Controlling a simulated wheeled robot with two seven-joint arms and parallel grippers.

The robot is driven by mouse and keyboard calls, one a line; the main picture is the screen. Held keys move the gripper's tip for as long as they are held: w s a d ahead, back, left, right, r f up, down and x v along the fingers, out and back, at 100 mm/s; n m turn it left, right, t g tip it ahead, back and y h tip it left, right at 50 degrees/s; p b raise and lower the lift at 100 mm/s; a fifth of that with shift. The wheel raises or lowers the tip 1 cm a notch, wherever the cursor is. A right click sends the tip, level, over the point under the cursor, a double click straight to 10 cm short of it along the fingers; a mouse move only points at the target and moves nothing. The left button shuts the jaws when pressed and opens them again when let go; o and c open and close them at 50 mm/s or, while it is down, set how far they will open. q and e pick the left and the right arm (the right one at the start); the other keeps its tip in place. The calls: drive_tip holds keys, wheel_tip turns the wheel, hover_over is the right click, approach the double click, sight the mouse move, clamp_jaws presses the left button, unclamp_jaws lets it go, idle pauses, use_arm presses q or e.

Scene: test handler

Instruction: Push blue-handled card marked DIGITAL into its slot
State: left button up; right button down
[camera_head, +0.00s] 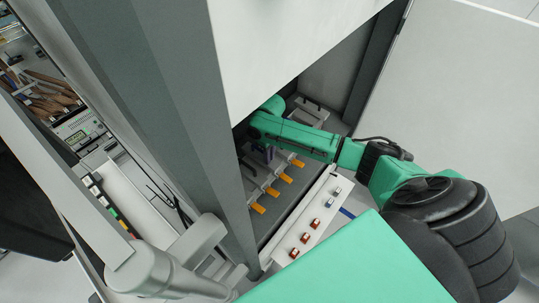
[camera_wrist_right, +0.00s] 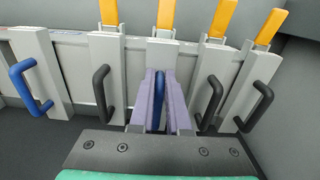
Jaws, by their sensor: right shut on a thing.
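My right gripper (camera_wrist_right: 159,100) has purple fingers shut around the blue handle (camera_wrist_right: 157,98) of the middle card (camera_wrist_right: 162,52) in the right wrist view. No DIGITAL marking is readable on it. Its slot is hidden behind the cards and fingers, so I cannot tell how deep it sits. Another blue-handled card (camera_wrist_right: 42,72) stands at the left of the row. In the head view, my right gripper (camera_head: 264,153) is inside the cabinet, under the green arm. My left gripper is not in view.
Black-handled cards (camera_wrist_right: 108,82) stand close on both sides of the held card. Orange levers (camera_head: 273,191) project along the row. Grey cabinet walls (camera_head: 182,90) border the opening.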

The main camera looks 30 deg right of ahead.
drive_tip(key=shift+f, duration=0.2)
drive_tip(key=c, duration=0.8)
unclamp_jaws()
drive_tip(key=shift+r, duration=0.1)
wheel_tip(320, 180, up, 14)
drive_tip(key=shift+r+b, duration=0.2)
drive_tip(key=shift+b, duration=0.9)
drive_tip(key=shift+s, duration=0.1)
